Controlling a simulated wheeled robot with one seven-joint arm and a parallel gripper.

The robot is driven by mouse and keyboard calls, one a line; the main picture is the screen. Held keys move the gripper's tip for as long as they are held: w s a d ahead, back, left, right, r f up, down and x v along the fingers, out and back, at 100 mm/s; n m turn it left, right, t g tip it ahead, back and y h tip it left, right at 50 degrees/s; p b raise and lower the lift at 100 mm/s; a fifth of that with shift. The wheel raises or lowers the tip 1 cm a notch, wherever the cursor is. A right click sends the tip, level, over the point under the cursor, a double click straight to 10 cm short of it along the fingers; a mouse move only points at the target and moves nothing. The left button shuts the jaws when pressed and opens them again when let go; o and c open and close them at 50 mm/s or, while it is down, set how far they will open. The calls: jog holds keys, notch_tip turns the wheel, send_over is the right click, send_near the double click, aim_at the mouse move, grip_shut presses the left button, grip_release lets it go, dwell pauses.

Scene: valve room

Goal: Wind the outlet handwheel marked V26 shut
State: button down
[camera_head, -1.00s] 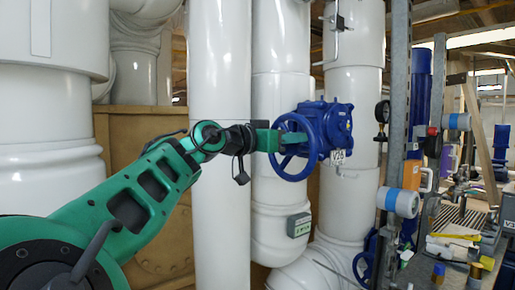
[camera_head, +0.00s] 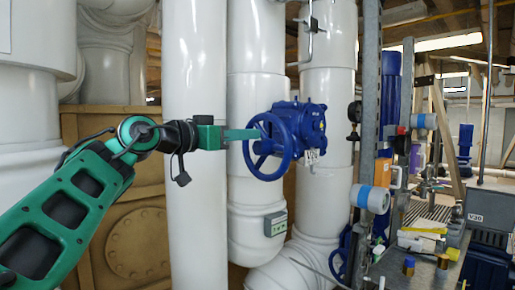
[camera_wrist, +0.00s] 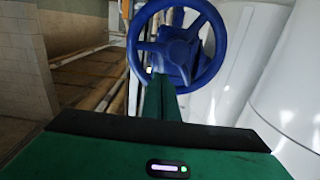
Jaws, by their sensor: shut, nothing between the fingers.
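The blue handwheel (camera_head: 266,172) sits on a blue valve body (camera_head: 308,128) on the white pipe. A small white tag (camera_head: 312,156) hangs beside it; its lettering is hard to read now. In the wrist view the wheel (camera_wrist: 216,72) faces me at top centre, its hub and spokes visible. My gripper (camera_head: 256,134) is shut and empty, its green fingers pointing right at the wheel's upper left rim. In the wrist view my shut fingers (camera_wrist: 160,95) overlap the lower left part of the wheel. I cannot tell whether they touch it.
White pipes (camera_head: 195,220) stand behind my arm and the wheel. A cluttered bench (camera_head: 420,270) is at lower right. Another blue handwheel (camera_head: 338,262) sits low behind the post.

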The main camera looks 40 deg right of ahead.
jog(key=a, duration=0.5)
jog(key=shift+s, duration=0.1)
dwell(0.6)
